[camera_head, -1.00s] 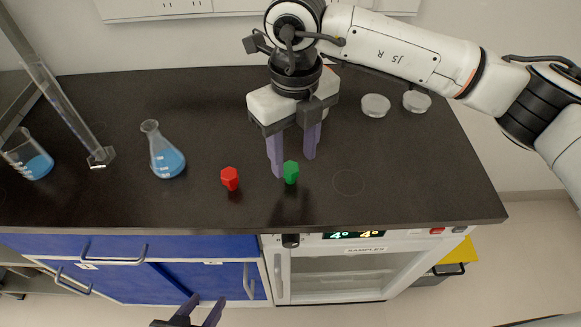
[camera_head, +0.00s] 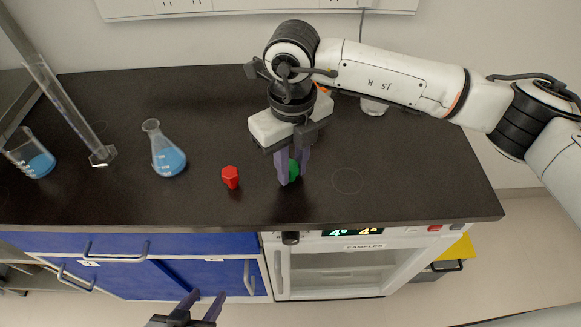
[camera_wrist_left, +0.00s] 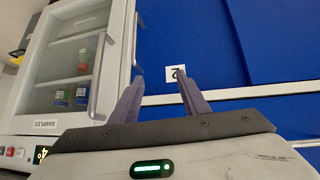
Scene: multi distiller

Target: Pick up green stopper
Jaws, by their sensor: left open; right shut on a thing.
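The green stopper (camera_head: 293,167) is on the black bench top, mostly hidden between the purple fingers of my right gripper (camera_head: 292,172). The right gripper points down and is shut on it. A red stopper (camera_head: 231,177) stands on the bench to the left, apart from the gripper. My left gripper (camera_head: 199,306) is open and empty, low in front of the blue cabinet. In the left wrist view its two fingers (camera_wrist_left: 156,100) are spread, with nothing between them.
An Erlenmeyer flask (camera_head: 167,155) with blue liquid, a beaker (camera_head: 33,158) and a tall glass cylinder (camera_head: 70,108) stand to the left. A sample fridge (camera_head: 335,284) sits under the bench; several vials show inside it in the left wrist view (camera_wrist_left: 75,70). The bench front is clear.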

